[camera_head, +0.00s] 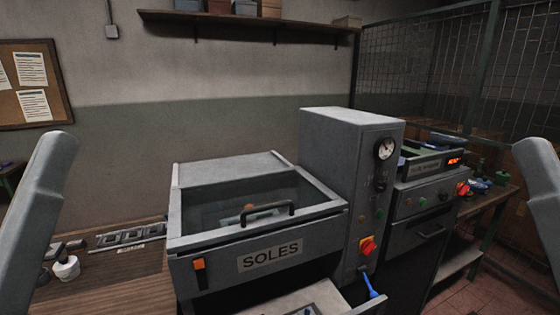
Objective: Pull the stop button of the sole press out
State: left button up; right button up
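The sole press (250,230) is a grey machine labelled SOLES, with a glass-topped lid and a dark handle. A tall grey control column (335,165) stands at its right side. On the column's front is a red knob on a yellow base (368,246), which looks like the stop button; I cannot tell whether it is pushed in or out. A green button and a small red one sit above it, below a round gauge (386,148). Only grey links of my two arms show, at the left and right picture edges.
A blue-handled tool (371,286) sticks up below the red knob. A second machine (425,205) with its own red knob (463,188) stands to the right. A wooden bench (120,265) with small items is at left. A drawer (315,300) shows under the press.

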notch_tip(320, 180, up, 38)
jog(key=p, duration=3.8)
notch_tip(320, 180, down, 40)
jog(key=b, duration=4)
jog(key=shift+f, duration=0.15)
